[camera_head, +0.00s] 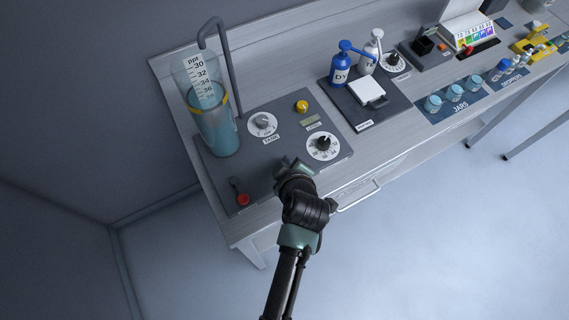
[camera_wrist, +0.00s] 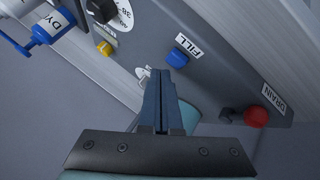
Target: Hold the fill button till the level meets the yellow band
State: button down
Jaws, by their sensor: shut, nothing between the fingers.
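My gripper (camera_head: 284,166) is shut and empty, low over the front of the dark control panel. In the wrist view its closed fingertips (camera_wrist: 164,78) point at the blue fill button (camera_wrist: 178,57), labelled FILL; I cannot tell whether they touch it. My gripper hides this button in the head view. The clear tank (camera_head: 222,138) stands at the panel's left end, holding teal liquid. A yellow band (camera_head: 225,106) rings it beside the ppt scale (camera_head: 199,75). The liquid surface looks close to the band, but its exact height is unclear.
A red drain button (camera_head: 243,199) is at the panel's front left; it also shows in the wrist view (camera_wrist: 256,116). Dials, a yellow button (camera_head: 301,106) and a bent pipe (camera_head: 232,75) are behind my gripper. Pump bottles (camera_head: 341,68) and jars (camera_head: 433,103) stand to the right.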

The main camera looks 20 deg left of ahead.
jog(key=shift+f, duration=0.1)
dwell(0.4)
jog(key=shift+f+b, duration=0.35)
jog(key=shift+b, duration=0.05)
jog(key=shift+f+b, duration=0.5)
jog(key=shift+f, duration=0.05)
dwell(0.6)
jog(key=shift+r, duration=0.1)
jog(key=shift+r+p, duration=0.8)
jog(key=shift+r, duration=0.1)
jog(key=shift+r, duration=0.1)
notch_tip(320, 180, up, 5)
jog(key=p, duration=0.4)
dwell(0.4)
